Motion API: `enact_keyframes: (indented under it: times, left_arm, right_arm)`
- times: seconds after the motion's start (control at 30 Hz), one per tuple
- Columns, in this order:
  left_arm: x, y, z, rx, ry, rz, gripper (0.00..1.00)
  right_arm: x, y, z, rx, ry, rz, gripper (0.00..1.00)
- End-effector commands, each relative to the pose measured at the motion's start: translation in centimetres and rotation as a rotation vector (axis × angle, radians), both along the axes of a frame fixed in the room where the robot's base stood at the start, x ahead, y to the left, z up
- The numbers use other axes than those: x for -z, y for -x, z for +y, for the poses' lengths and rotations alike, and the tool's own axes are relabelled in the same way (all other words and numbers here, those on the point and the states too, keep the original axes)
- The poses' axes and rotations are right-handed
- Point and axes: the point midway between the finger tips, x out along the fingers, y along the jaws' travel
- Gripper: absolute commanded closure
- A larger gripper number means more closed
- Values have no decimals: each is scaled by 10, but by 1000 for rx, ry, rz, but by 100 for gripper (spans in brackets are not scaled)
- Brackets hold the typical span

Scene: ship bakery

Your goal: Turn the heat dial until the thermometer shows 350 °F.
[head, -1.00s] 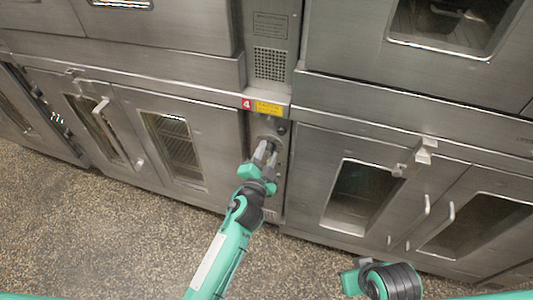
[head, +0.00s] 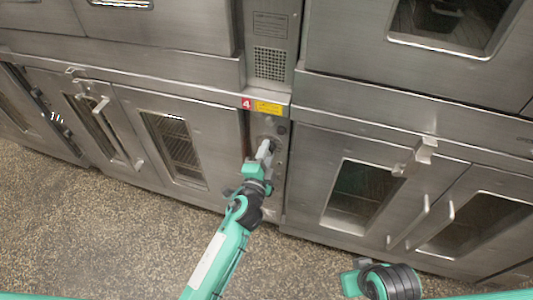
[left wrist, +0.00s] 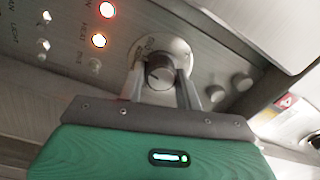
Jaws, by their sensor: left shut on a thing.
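The heat dial (left wrist: 160,72) is a dark round knob on a pale marked disc, in the middle of the left wrist view. My left gripper (left wrist: 161,80) has one finger on each side of the knob and is shut on it. In the head view my left gripper (head: 265,149) reaches the narrow control panel between the ovens and hides most of the dial. No thermometer reading can be made out in either view.
Two lit lamps (left wrist: 99,40) and small switches sit left of the dial; two small knobs (left wrist: 243,82) sit right of it. Oven doors with handles (head: 423,208) flank the panel (head: 270,190). The speckled floor (head: 100,230) in front is clear.

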Motion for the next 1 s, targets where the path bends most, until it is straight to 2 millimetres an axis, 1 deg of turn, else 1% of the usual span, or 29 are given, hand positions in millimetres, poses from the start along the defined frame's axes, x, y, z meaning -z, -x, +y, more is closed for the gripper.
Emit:
enact_keyframes:
  times: [0.17, 0.2, 0.27, 0.3, 0.57, 0.67, 0.77, 1.0]
  left_arm:
    - [-1, 0, 0, 0, 1, -2, 88]
    - [-1, 0, 0, 0, 2, -2, 60]
    - [-1, 0, 0, 0, 2, -2, 48]
    - [-1, 0, 0, 0, 2, -2, 44]
    - [0, 0, 0, 0, 1, -1, 44]
    - [0, 5, 1, 0, 2, 1, 44]
    - [1, 15, 4, 0, 3, 2, 44]
    - [3, 56, 17, 0, 2, 1, 44]
  right_arm:
    - [-1, -3, 0, 0, 0, -7, 100]
    - [-2, -4, 0, 0, 0, -8, 100]
    - [-2, -4, 0, 0, -1, -9, 100]
    - [-2, -4, 0, 0, -1, -9, 100]
    - [-2, -3, 0, 0, 0, -7, 100]
    - [-1, -3, 0, 0, 0, -5, 100]
    - [-1, -2, 0, 0, 0, -3, 100]
    - [0, 1, 0, 1, 0, 3, 100]
